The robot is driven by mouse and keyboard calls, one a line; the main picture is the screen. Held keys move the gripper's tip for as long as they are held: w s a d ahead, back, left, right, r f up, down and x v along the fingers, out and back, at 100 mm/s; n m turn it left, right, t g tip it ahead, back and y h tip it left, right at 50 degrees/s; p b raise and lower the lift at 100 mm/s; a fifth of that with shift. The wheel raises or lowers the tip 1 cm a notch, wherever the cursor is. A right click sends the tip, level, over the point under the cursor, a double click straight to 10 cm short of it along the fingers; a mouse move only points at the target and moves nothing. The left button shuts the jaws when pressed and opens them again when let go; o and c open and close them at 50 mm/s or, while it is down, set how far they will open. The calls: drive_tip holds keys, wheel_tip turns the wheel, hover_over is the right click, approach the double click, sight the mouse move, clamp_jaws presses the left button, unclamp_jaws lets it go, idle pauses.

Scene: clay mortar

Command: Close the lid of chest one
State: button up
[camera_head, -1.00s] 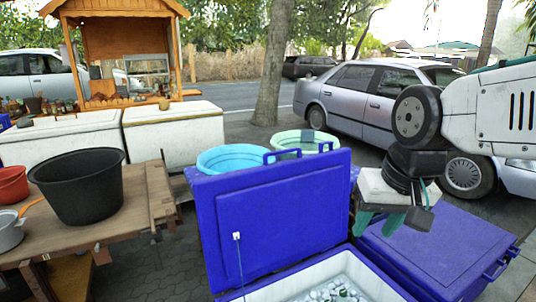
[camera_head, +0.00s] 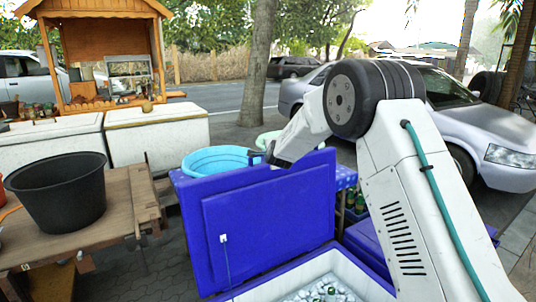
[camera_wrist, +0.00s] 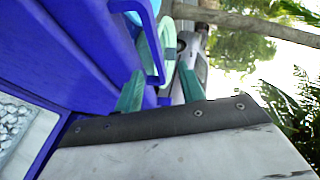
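The open chest has a raised blue lid (camera_head: 270,228) standing roughly upright, facing me. Its white-walled box (camera_head: 365,284) below holds ice and green bottles. In the wrist view the lid (camera_wrist: 75,50) fills the upper left, with a blue handle (camera_wrist: 157,72) on its edge. My gripper (camera_wrist: 163,68) has two green fingers, apart, around or beside that handle; contact cannot be told. In the head view my arm reaches over to the lid's top edge, and the fingertips are hidden behind the lid.
A second blue chest (camera_head: 366,246) stands at the right, partly behind my arm. A light-blue tub (camera_head: 215,160) and a pale green tub (camera_head: 268,138) are behind the lid. A wooden table (camera_head: 125,205) with a black bucket (camera_head: 58,190) is at the left.

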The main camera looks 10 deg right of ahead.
drive_tip(key=shift+m+h, duration=0.3)
drive_tip(key=x, duration=0.9)
drive_tip(key=shift+w+f, duration=0.15)
drive_tip(key=shift+f, duration=0.2)
clamp_jaws()
